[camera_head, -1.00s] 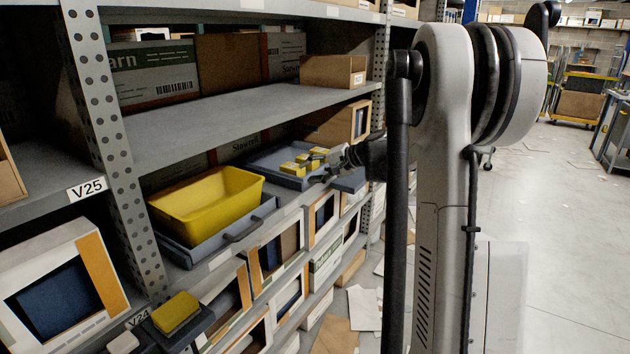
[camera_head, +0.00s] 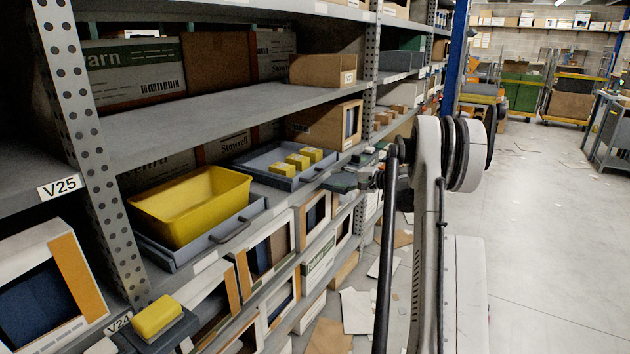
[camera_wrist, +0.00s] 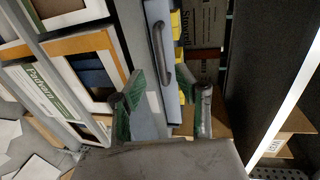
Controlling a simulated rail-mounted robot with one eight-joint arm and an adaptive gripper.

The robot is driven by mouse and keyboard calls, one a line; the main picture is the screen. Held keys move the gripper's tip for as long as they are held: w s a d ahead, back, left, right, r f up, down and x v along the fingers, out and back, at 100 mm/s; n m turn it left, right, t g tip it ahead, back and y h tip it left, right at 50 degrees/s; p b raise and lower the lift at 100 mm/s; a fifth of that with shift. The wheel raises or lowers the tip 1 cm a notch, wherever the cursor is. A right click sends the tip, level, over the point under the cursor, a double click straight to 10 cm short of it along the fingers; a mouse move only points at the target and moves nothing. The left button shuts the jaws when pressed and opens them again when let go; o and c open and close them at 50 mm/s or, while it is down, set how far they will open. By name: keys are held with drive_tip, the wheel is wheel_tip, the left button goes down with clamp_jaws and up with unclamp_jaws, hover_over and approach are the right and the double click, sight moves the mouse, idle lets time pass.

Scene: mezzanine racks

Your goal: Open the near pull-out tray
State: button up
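Two grey pull-out trays lie on the middle shelf. The tray (camera_head: 178,262) closer to the head camera holds a yellow bin (camera_head: 190,205) and has a dark bar handle (camera_head: 230,231) on its front. The farther tray (camera_head: 257,178) holds yellow blocks (camera_head: 297,161). My gripper (camera_head: 352,172) is in front of the shelf, just right of the farther tray. In the wrist view my gripper (camera_wrist: 163,86) is open and empty. Between and beyond its green-padded fingers show a tray front (camera_wrist: 155,15) with a curved handle (camera_wrist: 160,52) and yellow blocks behind; the fingers do not enclose the handle.
Cardboard boxes (camera_head: 323,69) stand on the shelf above, and white-framed boxes (camera_head: 265,250) fill the shelf below. A perforated upright (camera_head: 80,130) stands left of the trays. Sheets (camera_head: 357,310) litter the floor.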

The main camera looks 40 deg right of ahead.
sight(316, 178)
drive_tip(key=b+x, duration=0.1)
drive_tip(key=x, duration=0.9)
drive_tip(key=shift+b, duration=0.3)
drive_tip(key=shift+c, duration=0.2)
clamp_jaws()
